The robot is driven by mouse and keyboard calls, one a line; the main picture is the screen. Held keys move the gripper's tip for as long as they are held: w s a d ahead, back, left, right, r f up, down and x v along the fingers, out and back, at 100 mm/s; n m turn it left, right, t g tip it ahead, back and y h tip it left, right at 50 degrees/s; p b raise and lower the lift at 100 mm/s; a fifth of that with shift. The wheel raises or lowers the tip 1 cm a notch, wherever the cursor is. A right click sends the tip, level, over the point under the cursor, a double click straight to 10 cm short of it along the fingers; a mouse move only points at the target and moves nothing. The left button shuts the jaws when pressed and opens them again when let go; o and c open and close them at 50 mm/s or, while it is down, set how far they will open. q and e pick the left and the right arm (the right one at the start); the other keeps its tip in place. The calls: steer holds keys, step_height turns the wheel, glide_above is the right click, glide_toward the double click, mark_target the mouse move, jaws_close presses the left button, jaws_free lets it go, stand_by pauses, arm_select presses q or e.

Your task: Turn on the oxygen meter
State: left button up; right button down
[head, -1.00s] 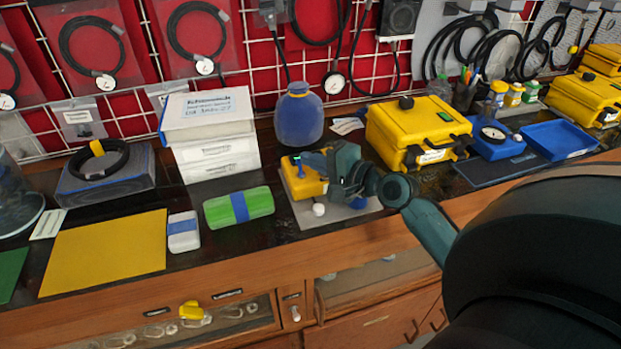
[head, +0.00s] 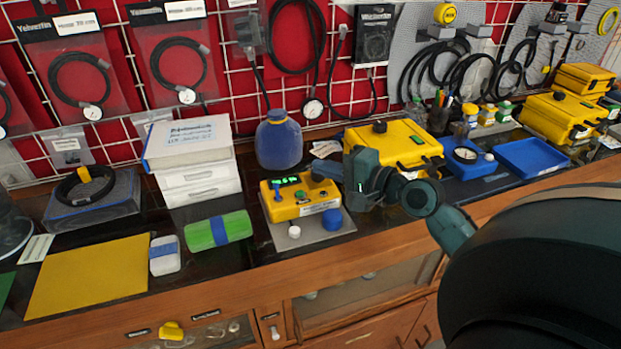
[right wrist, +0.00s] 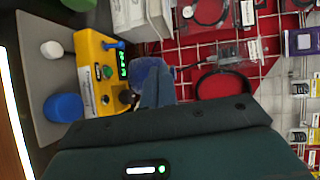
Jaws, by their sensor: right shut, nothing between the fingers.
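The oxygen meter (head: 290,207) is a yellow box on a grey plate on the dark bench top. Its small display (head: 288,181) is lit with green digits, too small to read. The meter also shows in the right wrist view (right wrist: 90,62), with its lit display (right wrist: 121,66) and a green button (right wrist: 107,71) on the panel. My right gripper (head: 324,165) is shut and empty, just above and beside the right end of the meter. In the right wrist view its fingers (right wrist: 152,88) are together, close to a dark knob; contact cannot be told. My left gripper is not in view.
A blue cap (head: 332,219) and a white cap (head: 294,231) stand on the grey plate (head: 312,234). A blue bottle (head: 279,142) stands behind the meter, a yellow case (head: 392,145) to the right, and a green block (head: 217,230) to the left.

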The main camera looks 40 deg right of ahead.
steer(key=shift+s+d+r, duration=0.5)
steer(key=shift+s+r, duration=0.25)
steer(key=shift+r, duration=0.15)
steer(key=s+a+f+n+g, duration=0.2)
steer(key=s+a+f+n, duration=0.1)
steer(key=f, duration=0.2)
steer(key=s+a+f+n+g, duration=0.2)
steer(key=s+a+f+n, duration=0.1)
steer(key=a+f, duration=0.1)
steer(key=s+a+f+n+g+h, duration=0.1)
steer(key=s+a+f+n+g, duration=0.1)
steer(key=f, duration=0.3)
steer(key=shift+s+a+f+n+g, duration=0.15)
steer(key=shift+s+a+f+n, duration=0.1)
steer(key=shift+a, duration=0.1)
steer(key=shift+s+a+f+n+g, duration=0.1)
steer(key=shift+s+a+n+g, duration=0.05)
steer(key=shift+a+n, duration=0.15)
steer(key=s+a+f+n+g+h, duration=0.2)
steer(key=s+f+n+g, duration=0.15)
steer(key=s, duration=0.25)
steer(key=s+a+f+n+g+h, duration=0.2)
steer(key=s+n, duration=0.2)
steer(key=s, duration=0.2)
steer(key=w+a+f+t+y, duration=0.3)
steer(key=w+a+f+t, duration=0.3)
steer(key=f+t, duration=0.1)
steer(key=shift+a+n, duration=0.15)
steer(key=shift+n, duration=0.15)
